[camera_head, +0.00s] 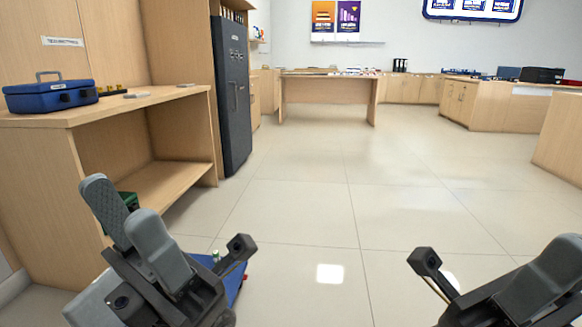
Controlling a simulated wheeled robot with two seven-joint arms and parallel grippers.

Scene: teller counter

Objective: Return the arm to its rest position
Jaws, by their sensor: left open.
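My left gripper (119,199) is at the lower left, its two grey fingers pointing up and apart, with nothing between them. It shows in front of the wooden counter (58,175). My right gripper (555,268) is at the lower right edge. Only one grey finger of it shows clearly, and the rest is cut off by the frame, so its opening cannot be judged.
A blue cash box (50,97) stands on the counter at left. A dark tall cabinet (232,95) stands behind it. The tiled floor (320,215) between the arms is clear.

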